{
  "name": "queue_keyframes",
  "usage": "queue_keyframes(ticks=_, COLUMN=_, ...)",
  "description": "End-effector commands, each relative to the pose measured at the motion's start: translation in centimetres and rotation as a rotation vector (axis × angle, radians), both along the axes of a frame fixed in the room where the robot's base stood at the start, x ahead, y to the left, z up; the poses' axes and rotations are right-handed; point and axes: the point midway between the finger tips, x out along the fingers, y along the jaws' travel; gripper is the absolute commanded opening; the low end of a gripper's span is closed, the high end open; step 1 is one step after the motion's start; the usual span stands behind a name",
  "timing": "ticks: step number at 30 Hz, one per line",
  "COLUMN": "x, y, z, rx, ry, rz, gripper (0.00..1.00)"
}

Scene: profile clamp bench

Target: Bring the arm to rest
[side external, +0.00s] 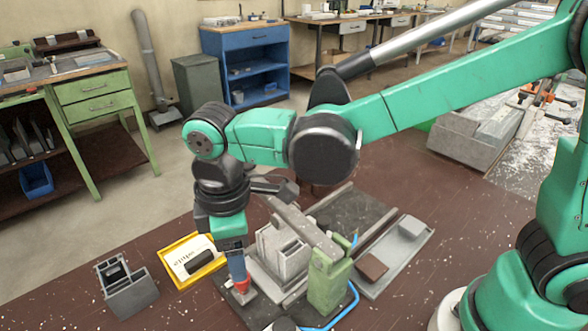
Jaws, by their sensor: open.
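My gripper (233,247) hangs from the green and black wrist and points down, left of centre. Its jaws are open, but the fingertips are small and hard to make out. Directly below is a blue and red piece (240,281) over a small grey block; I cannot tell whether the gripper touches it. To the right of the gripper stands a clamp fixture with a light grey slotted block (283,251) and a green upright body (327,281). A long grey bar (306,229) runs across it. The arm reaches in from the right and hides part of the bench behind it.
A yellow tray (166,250) with a white and black item lies left of the gripper. A dark grey open holder (126,287) stands further left. A grey tray (416,250) with two blocks lies right of the fixture. A blue hose (345,307) curls at the front.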

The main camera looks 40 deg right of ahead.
Motion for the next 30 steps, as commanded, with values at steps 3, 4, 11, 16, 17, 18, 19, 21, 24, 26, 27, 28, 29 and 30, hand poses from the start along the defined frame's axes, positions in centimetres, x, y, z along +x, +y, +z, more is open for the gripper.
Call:
queue_keyframes(ticks=3, x=0.0, y=0.0, z=0.0, rx=0.001, ry=0.000, rz=0.000, gripper=0.65)
queue_keyframes(ticks=4, x=0.0, y=0.0, z=0.1, rx=0.005, ry=0.001, rz=0.001, gripper=0.65)
queue_keyframes(ticks=11, x=1.2, y=-1.9, z=5.0, rx=0.237, ry=-0.029, rz=-0.006, gripper=0.65)
queue_keyframes(ticks=16, x=0.8, y=-8.2, z=6.4, rx=0.307, ry=-0.196, rz=-0.365, gripper=0.65)
queue_keyframes(ticks=17, x=0.5, y=-9.5, z=6.3, rx=0.311, ry=-0.229, rz=-0.441, gripper=0.65)
queue_keyframes(ticks=18, x=0.2, y=-11.0, z=6.1, rx=0.316, ry=-0.273, rz=-0.540, gripper=0.65)
queue_keyframes(ticks=19, x=-0.1, y=-12.1, z=5.9, rx=0.321, ry=-0.303, rz=-0.609, gripper=0.65)
queue_keyframes(ticks=21, x=-0.8, y=-14.3, z=5.4, rx=0.335, ry=-0.371, rz=-0.754, gripper=0.65)
queue_keyframes(ticks=24, x=-1.6, y=-16.6, z=4.8, rx=0.356, ry=-0.450, rz=-0.912, gripper=0.65)
queue_keyframes(ticks=26, x=-2.0, y=-17.5, z=4.4, rx=0.367, ry=-0.485, rz=-0.979, gripper=0.65)
queue_keyframes(ticks=27, x=-2.2, y=-18.0, z=4.2, rx=0.373, ry=-0.501, rz=-1.014, gripper=0.65)
queue_keyframes(ticks=28, x=-2.3, y=-18.2, z=4.1, rx=0.377, ry=-0.513, rz=-1.032, gripper=0.65)
queue_keyframes(ticks=29, x=-2.4, y=-18.4, z=4.0, rx=0.380, ry=-0.520, rz=-1.046, gripper=0.65)
queue_keyframes(ticks=30, x=-2.5, y=-18.6, z=4.0, rx=0.381, ry=-0.527, rz=-1.059, gripper=0.65)
